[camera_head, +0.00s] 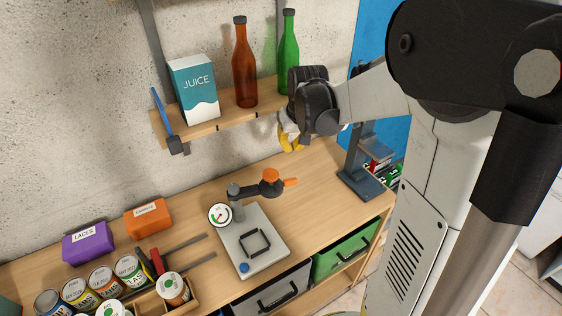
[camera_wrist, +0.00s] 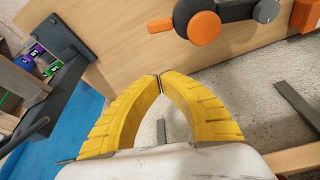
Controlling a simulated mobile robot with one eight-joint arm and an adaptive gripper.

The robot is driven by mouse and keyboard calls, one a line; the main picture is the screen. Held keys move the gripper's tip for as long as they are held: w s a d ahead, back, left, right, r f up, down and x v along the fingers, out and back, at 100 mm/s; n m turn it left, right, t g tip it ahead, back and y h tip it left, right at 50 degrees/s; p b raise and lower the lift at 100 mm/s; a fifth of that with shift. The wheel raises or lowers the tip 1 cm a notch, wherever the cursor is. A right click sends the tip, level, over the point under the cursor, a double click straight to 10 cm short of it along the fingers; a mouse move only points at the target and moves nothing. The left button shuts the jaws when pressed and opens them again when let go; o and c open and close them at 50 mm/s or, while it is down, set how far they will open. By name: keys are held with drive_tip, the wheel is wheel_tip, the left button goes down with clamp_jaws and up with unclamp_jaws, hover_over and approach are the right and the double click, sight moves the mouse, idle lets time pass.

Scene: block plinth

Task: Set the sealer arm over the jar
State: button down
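The sealer stands on the bench with a grey base plate (camera_head: 270,245), a short post and a dark sealer arm (camera_head: 250,189) with an orange knob (camera_head: 270,175) and orange tip (camera_head: 290,182). The arm points right, away from the empty black square frame (camera_head: 254,242) on the plate. The orange knob also shows at the top of the wrist view (camera_wrist: 204,27).
A wall shelf (camera_head: 222,122) with a juice carton (camera_head: 194,88) and two bottles (camera_head: 244,65) is close to my gripper. A dark stand (camera_head: 361,182) is on the right. Purple (camera_head: 88,242) and orange (camera_head: 148,219) boxes are on the left.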

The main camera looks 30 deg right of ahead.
drive_tip(key=shift+f, duration=0.1)
drive_tip(key=a+b+x, duration=0.1)
drive_tip(key=b+x, duration=0.2)
drive_tip(key=x, duration=0.7)
drive_tip(key=s, duration=0.4)
drive_tip(key=shift+d+b, duration=0.1)
drive_tip(key=shift+b, duration=0.2)
